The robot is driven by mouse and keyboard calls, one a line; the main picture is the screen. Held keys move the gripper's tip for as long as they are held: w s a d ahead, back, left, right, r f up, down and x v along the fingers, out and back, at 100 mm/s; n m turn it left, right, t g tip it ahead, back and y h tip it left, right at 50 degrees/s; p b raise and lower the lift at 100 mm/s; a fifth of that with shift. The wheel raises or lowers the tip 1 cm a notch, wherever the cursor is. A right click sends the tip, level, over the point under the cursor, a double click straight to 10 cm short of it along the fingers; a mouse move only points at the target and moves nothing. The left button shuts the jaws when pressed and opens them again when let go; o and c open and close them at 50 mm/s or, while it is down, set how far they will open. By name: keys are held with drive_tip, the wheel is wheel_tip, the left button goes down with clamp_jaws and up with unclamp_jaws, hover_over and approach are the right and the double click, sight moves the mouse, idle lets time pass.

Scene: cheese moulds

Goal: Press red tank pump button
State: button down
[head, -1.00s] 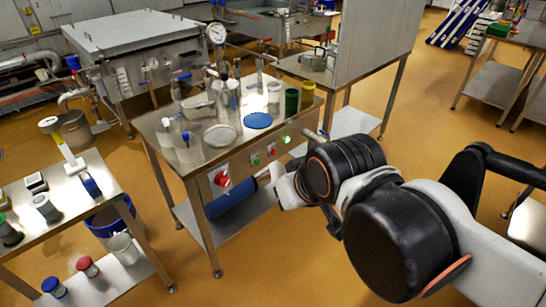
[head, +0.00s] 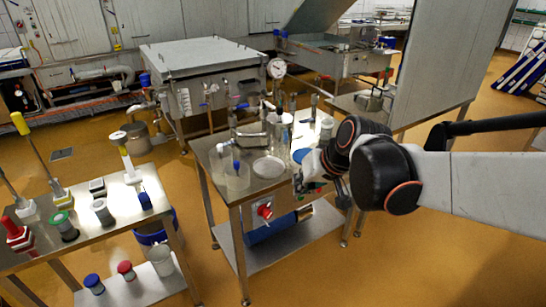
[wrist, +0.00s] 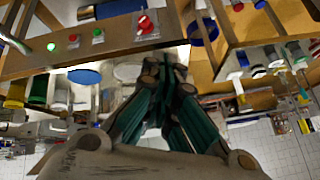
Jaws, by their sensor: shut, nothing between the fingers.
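A steel bench has a front panel (head: 284,207) with a large red knob (head: 265,211). The knob also shows in the wrist view (wrist: 146,22), beside a small green button (wrist: 97,32), a small red button (wrist: 74,37) and a lit green one (wrist: 51,46). In the head view my arm hides the small buttons. My gripper (wrist: 172,57) is shut and empty, its tips pointing toward the panel, close to the large red knob in the wrist picture. In the head view my gripper (head: 303,185) is in front of the panel's right part. I cannot tell the exact gap.
Glassware, a white dish (head: 269,167) and a blue lid (head: 301,156) stand on the bench top. A side table (head: 82,236) with brushes and jars is at the left. A blue cylinder (head: 272,231) lies on the lower shelf.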

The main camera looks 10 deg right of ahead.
sight(319, 189)
drive_tip(key=w+d+f+m+t+b, duration=0.1)
drive_tip(key=w+d+f+m+b, duration=0.1)
drive_tip(key=w+d+f, duration=1.35)
drive_tip(key=d+f, duration=0.2)
drive_tip(key=f, duration=0.3)
drive_tip(key=w+d+f+m+b, duration=0.1)
drive_tip(key=w+d+f, duration=0.2)
drive_tip(key=f, duration=0.5)
drive_tip(key=w+d+f+m+t+b, duration=0.1)
drive_tip(key=w+d+f, duration=0.1)
drive_tip(key=d+f, duration=0.2)
wheel_tip(319, 189, down, 3)
drive_tip(key=shift+w+d+f+h, duration=0.2)
drive_tip(key=shift+w+d+h, duration=0.1)
drive_tip(key=shift+h, duration=0.1)
drive_tip(key=w+a, duration=0.3)
drive_tip(key=w, duration=0.5)
drive_tip(key=shift+w, duration=0.25)
drive_tip(key=shift+w+a, duration=0.15)
drive_tip(key=shift+w, duration=0.1)
